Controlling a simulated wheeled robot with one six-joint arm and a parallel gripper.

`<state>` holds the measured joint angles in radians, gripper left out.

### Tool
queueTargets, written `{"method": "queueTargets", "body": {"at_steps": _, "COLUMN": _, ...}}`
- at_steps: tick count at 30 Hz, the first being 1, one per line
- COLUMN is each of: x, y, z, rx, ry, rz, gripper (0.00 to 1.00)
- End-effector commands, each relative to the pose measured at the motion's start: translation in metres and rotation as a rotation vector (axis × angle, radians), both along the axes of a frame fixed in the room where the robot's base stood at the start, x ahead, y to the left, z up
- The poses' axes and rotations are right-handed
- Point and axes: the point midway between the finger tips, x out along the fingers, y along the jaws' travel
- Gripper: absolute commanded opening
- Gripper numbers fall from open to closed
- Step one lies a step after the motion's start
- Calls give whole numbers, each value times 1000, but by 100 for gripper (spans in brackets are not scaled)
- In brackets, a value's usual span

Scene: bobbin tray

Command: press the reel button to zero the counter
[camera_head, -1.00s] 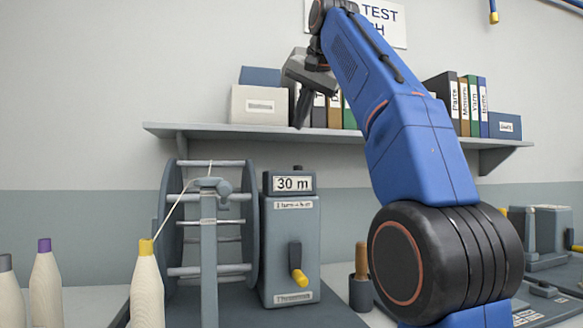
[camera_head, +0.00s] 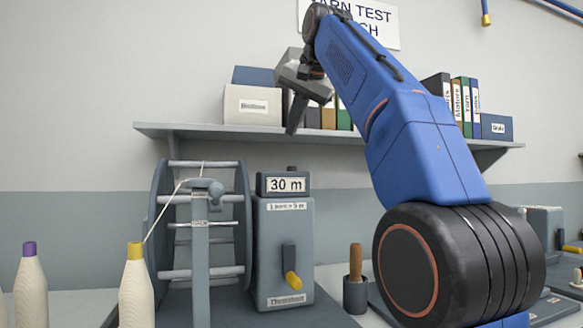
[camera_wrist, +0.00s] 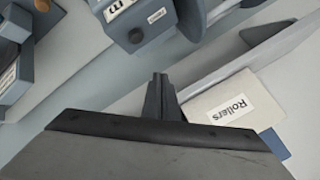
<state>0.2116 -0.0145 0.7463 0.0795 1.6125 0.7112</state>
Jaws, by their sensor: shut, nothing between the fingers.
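The reel counter (camera_head: 284,240) is a grey box with a "30 m" display (camera_head: 286,185) and a yellow-ended crank on its front. A small dark button (camera_head: 292,169) sits on its top. The grey reel (camera_head: 158,215) stands left of the counter. My gripper (camera_head: 291,131) is shut and empty, pointing down above the button, with a clear gap between. In the wrist view its closed fingertips (camera_wrist: 160,78) are apart from the knob.
A wall shelf (camera_head: 190,130) behind holds a white box (camera_head: 250,104), binders and blue boxes. Cones of yarn (camera_head: 137,290) stand at the front left; thread runs from one to the reel. A cup with a wooden handle (camera_head: 356,290) stands right of the counter.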

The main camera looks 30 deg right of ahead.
Motion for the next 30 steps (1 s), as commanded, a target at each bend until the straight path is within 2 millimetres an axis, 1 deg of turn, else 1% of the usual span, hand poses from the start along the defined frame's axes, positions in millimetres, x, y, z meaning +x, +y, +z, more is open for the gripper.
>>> {"method": "queueTargets", "body": {"at_steps": 9, "x": -1, "y": 0, "z": -36, "rx": 1, "ry": 1, "rz": -1, "gripper": 0}}
{"method": "queueTargets", "body": {"at_steps": 15, "x": -1, "y": 0, "z": -54, "rx": 1, "ry": 1, "rz": -1, "gripper": 0}}
{"method": "queueTargets", "body": {"at_steps": 21, "x": 0, "y": 0, "z": -62, "rx": 0, "ry": 1, "rz": 0, "gripper": 0}}
{"method": "queueTargets", "body": {"at_steps": 30, "x": 0, "y": 0, "z": -63, "rx": 0, "ry": 0, "rz": 0, "gripper": 0}}
